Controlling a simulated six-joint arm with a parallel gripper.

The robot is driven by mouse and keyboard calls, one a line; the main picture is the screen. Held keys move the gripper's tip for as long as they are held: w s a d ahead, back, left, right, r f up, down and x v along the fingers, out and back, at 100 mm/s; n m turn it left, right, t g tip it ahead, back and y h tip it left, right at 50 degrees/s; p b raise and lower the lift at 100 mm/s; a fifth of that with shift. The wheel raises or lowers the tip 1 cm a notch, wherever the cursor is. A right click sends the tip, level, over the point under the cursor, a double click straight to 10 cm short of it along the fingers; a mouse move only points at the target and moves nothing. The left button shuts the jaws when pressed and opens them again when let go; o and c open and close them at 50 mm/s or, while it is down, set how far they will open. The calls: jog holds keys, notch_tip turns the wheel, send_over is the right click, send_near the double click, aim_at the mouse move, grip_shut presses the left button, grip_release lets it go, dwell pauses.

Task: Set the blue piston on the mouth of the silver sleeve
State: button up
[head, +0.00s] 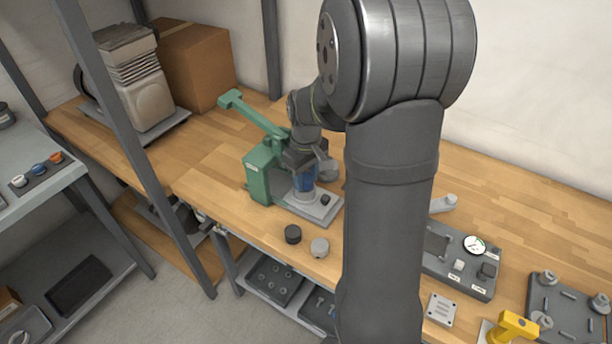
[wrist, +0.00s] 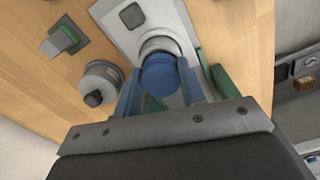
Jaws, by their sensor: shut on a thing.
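In the wrist view the blue piston (wrist: 160,76) sits between the two blue fingers of my gripper (wrist: 160,85), which is shut on it. The silver sleeve (wrist: 160,44) shows just beyond the piston, its near part hidden by it. The sleeve stands on the grey base plate (wrist: 134,42). In the head view my gripper (head: 305,178) is low over the plate of the green press (head: 262,172), with the silver sleeve (head: 304,196) right below the fingers. I cannot tell whether piston and sleeve touch.
The press's green lever (head: 252,117) rises beside my wrist. A dark cap (head: 292,234) and a grey cap (head: 319,248) lie on the bench in front. A gauge panel (head: 460,262) and a yellow tool (head: 515,323) are at right. A cardboard box (head: 198,65) stands behind.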

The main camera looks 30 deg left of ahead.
jog(key=shift+s+d+f, duration=0.1)
jog(key=shift+d+f, duration=0.05)
jog(key=shift+f, duration=0.7)
dwell(1.2)
jog(key=o, duration=1.1)
jog(key=shift+c, duration=0.2)
jog(key=shift+o, duration=2.3)
jog(key=shift+r, duration=0.2)
jog(key=shift+r, duration=3.5)
